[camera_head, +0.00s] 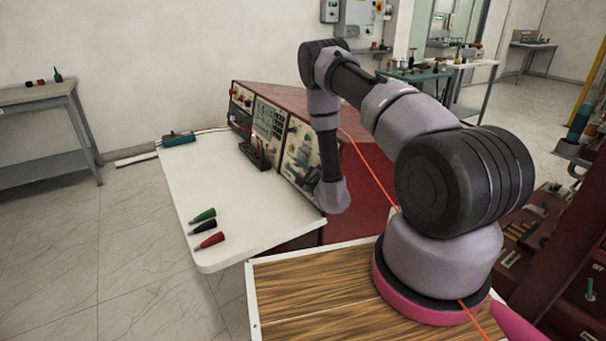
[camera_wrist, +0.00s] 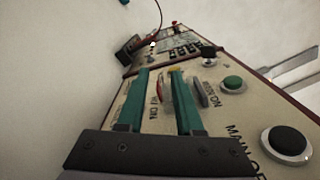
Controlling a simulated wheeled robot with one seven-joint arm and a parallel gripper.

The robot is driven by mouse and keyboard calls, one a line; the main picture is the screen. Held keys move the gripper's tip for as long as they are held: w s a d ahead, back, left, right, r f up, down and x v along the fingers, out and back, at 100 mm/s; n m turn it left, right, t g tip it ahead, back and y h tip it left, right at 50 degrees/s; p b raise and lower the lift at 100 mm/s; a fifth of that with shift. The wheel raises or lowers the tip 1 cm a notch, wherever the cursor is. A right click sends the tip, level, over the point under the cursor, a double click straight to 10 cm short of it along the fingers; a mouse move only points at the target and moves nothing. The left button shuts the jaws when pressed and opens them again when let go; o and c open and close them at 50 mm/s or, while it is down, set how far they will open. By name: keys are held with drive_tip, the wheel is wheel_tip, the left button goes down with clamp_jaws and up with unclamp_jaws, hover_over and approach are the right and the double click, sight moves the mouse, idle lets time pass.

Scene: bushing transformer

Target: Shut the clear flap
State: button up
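In the wrist view my gripper (camera_wrist: 160,72) has two green fingers standing apart, with a gap between them. They are in front of a cream control panel (camera_wrist: 222,112). A red-and-pale round part (camera_wrist: 165,90) shows between the fingers, and a grey round part (camera_wrist: 198,93) is just right of the right finger. I cannot make out a clear flap in either view, so its position cannot be told.
A green button (camera_wrist: 232,83) and a large black button (camera_wrist: 287,142) are on the panel's right. Green, black and red pointed pieces (camera_head: 207,228) lie on the white table (camera_head: 205,170). An orange cable (camera_head: 370,168) runs beside my arm. The table's middle is clear.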

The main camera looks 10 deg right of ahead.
drive_tip(key=v, duration=0.7)
